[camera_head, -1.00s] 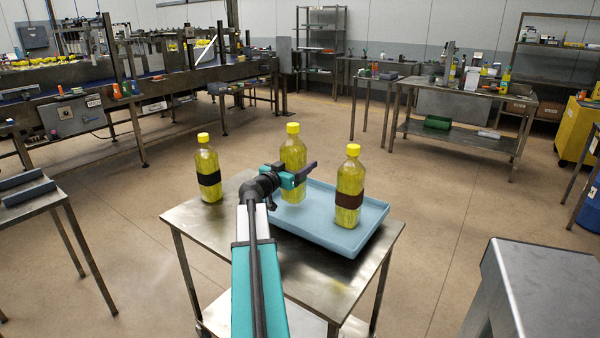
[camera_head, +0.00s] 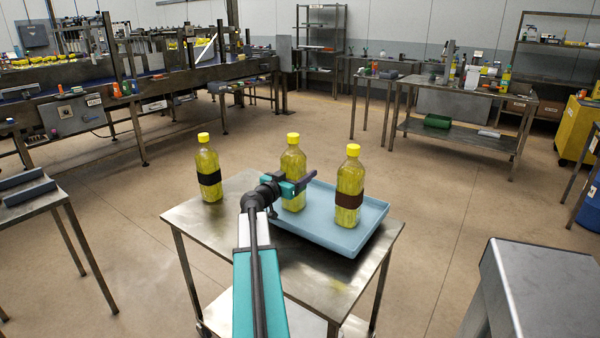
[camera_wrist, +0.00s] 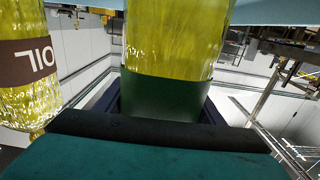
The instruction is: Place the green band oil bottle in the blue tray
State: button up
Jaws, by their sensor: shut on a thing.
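The green band oil bottle (camera_head: 293,163) is upright in my gripper (camera_head: 297,186), a yellow-capped bottle of yellow oil. The wrist view shows its green band (camera_wrist: 160,97) between the jaws. In the head view my gripper hides that band. The bottle is over the left part of the blue tray (camera_head: 340,240); I cannot tell whether its base touches the tray floor. The brown band oil bottle (camera_head: 350,177) stands in the tray to the right, apart from the held one; it also shows in the wrist view (camera_wrist: 30,105).
A black band oil bottle (camera_head: 208,165) stands on the metal table (camera_head: 235,230), left of the tray. The front left of this table is bare. A grey surface (camera_head: 540,280) is at the lower right, another metal table (camera_head: 45,205) at the left.

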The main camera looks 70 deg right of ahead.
jog(key=shift+b, duration=0.3)
jog(key=o, duration=1.8)
jog(key=shift+f, duration=0.1)
jog(key=shift+r+p, duration=0.2)
jog(key=shift+p, duration=0.15)
jog(key=shift+b+v, duration=1.05)
jog(key=shift+v, duration=5)
